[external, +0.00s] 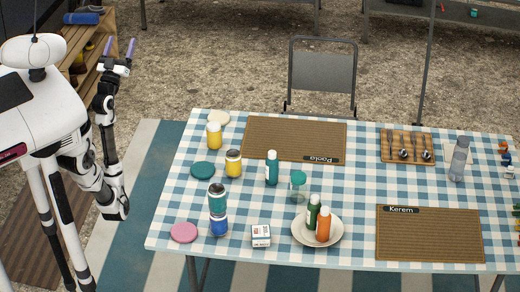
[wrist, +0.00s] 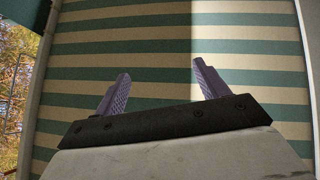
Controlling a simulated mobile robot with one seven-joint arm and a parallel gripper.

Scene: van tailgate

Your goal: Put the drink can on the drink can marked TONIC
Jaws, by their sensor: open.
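In the external view a teal can (external: 217,197) and a blue can (external: 219,227) are at the left part of the table. The teal one appears directly above the blue one; I cannot tell for certain whether it stands on it or just behind it. Two yellow cylindrical containers, one pale-topped (external: 214,137) and one darker-topped (external: 233,165), stand farther back. No TONIC marking is readable. My gripper (external: 119,47) is raised at the upper left, well away from the table. Its fingers are apart, with nothing between them in the wrist view (wrist: 160,82).
Around the cans lie a pink disc (external: 183,232), a teal disc (external: 202,170) and a white box (external: 261,236). A teal bottle (external: 271,170), a stemmed glass (external: 298,182) and a plate (external: 300,238) with two bottles stand to the right. A shelf (external: 85,50) is behind my arm.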

